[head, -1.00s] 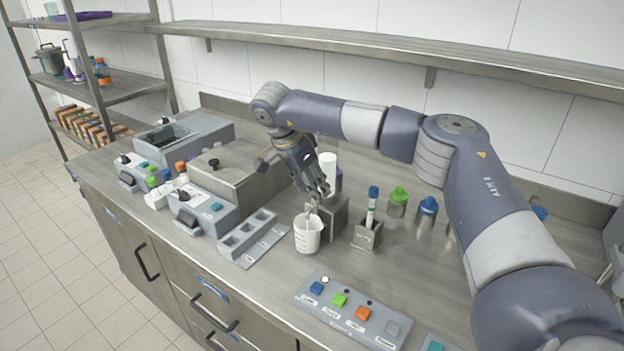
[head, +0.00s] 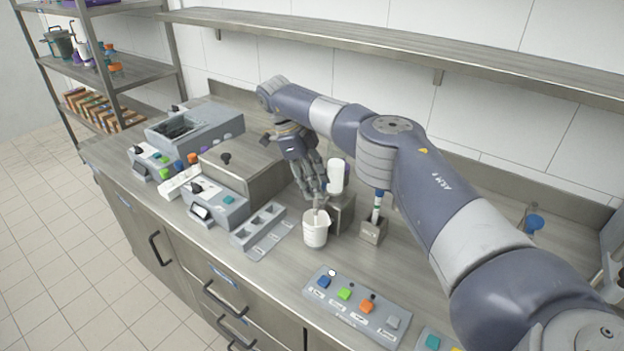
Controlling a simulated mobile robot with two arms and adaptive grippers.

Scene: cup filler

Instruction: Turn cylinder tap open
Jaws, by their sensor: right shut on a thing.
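A white cylinder (head: 338,178) stands on a grey block (head: 341,214) near the middle of the counter. A white beaker (head: 315,229) stands in front of the block, below the tap. My right gripper (head: 316,199) points down at the left side of the cylinder, just above the beaker. It is shut on the cylinder tap, which its fingers mostly hide, so I cannot tell how far the tap is turned. My left gripper is not in view.
A button panel (head: 357,303) lies in front. A grey slotted tray (head: 260,231) and a metal box (head: 260,172) are left of the beaker. A small holder with a tube (head: 372,232) stands right of the block. A shelf (head: 400,47) runs above.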

